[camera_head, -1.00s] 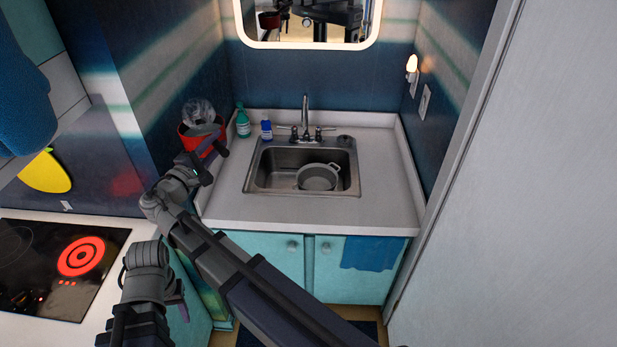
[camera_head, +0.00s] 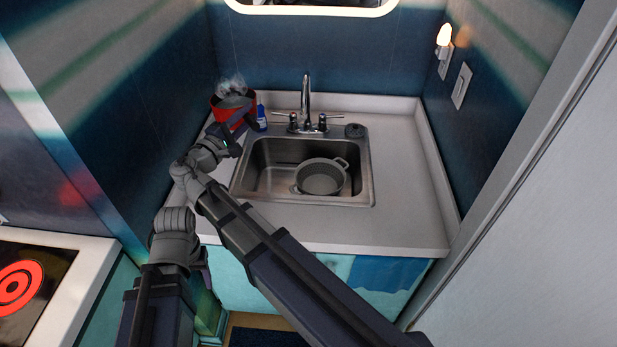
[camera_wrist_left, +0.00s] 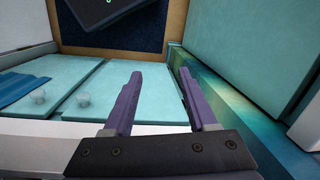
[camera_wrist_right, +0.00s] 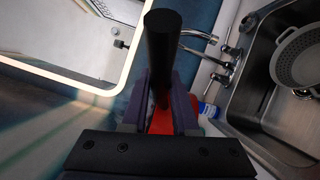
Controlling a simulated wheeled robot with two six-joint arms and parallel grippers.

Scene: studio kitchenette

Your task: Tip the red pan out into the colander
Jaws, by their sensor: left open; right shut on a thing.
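The red pan (camera_head: 219,112) is up at the back left of the counter in the head view, with pale steam or haze above it. My right gripper (camera_head: 238,126) is shut on its black handle (camera_wrist_right: 162,50). In the right wrist view a strip of red pan (camera_wrist_right: 160,122) shows between the fingers; the pan's contents are hidden. The grey colander (camera_head: 322,180) sits in the sink basin, right of the pan and apart from it. It also shows in the right wrist view (camera_wrist_right: 302,62). My left gripper (camera_wrist_left: 157,80) is open and empty, low before the cabinets.
The steel sink (camera_head: 362,188) has a tall faucet (camera_head: 306,95) at its back edge. A blue bottle (camera_head: 261,118) stands beside the pan. The counter right of the sink is clear (camera_head: 410,180). A stove with a glowing red burner (camera_head: 18,287) is at left.

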